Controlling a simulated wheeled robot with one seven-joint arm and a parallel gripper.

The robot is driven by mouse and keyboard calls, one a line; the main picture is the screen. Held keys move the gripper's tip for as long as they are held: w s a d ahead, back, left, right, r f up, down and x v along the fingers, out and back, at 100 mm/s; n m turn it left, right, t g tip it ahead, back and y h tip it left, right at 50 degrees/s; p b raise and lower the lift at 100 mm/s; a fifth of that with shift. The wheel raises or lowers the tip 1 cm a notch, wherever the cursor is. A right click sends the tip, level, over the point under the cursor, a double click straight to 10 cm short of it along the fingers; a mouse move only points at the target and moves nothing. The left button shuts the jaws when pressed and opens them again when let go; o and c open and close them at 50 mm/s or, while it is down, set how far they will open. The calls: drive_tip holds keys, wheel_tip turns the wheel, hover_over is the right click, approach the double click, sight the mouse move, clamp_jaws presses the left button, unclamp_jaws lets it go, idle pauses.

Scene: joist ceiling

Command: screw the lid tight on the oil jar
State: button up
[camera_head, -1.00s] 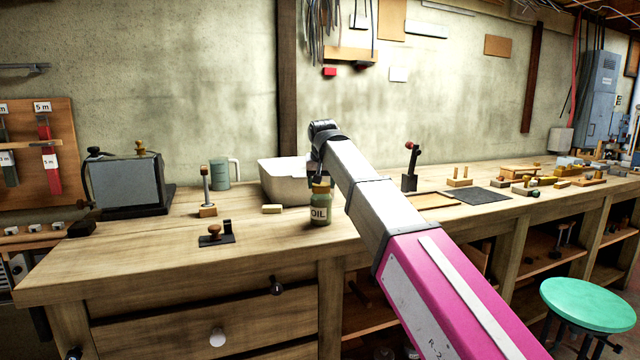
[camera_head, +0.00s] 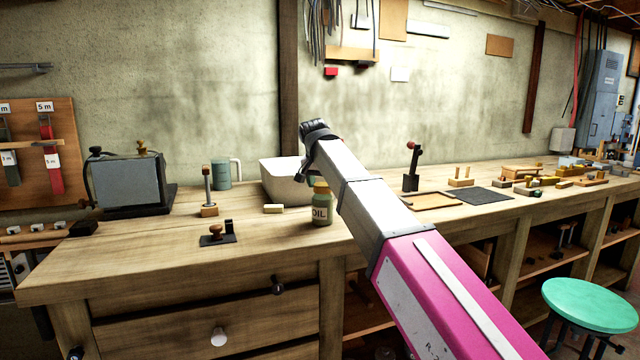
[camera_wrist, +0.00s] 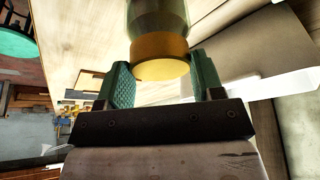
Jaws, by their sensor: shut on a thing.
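The oil jar (camera_head: 321,211) is greenish with a pale OIL label. It stands upright on the workbench (camera_head: 265,243) near the middle of the head view. Its yellow lid (camera_head: 321,187) sits on top; I cannot tell how tight it is. In the wrist view, my gripper (camera_wrist: 164,72) has its two green ridged fingers on either side of the lid (camera_wrist: 160,58), shut on it. The jar body (camera_wrist: 157,18) extends beyond the lid there. In the head view, the fingers are hard to make out beside the arm's end.
A white bin (camera_head: 287,184) stands behind the jar, with a yellow block (camera_head: 273,209) to the left. A small dark fixture with a brown knob (camera_head: 216,232) is nearer the front left. A lever stand (camera_head: 411,168) and wooden tray (camera_head: 431,200) are to the right.

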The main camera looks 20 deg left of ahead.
drive_tip(key=shift+a+m+h, duration=0.15)
drive_tip(key=shift+m+h, duration=0.45)
drive_tip(key=shift+m, duration=1.2)
drive_tip(key=o, duration=1.1)
drive_tip(key=v, duration=0.4)
drive_tip(key=w+v, duration=0.1)
drive_tip(key=v, duration=0.9)
drive_tip(key=shift+w+r, duration=0.35)
drive_tip(key=shift+r, duration=0.25)
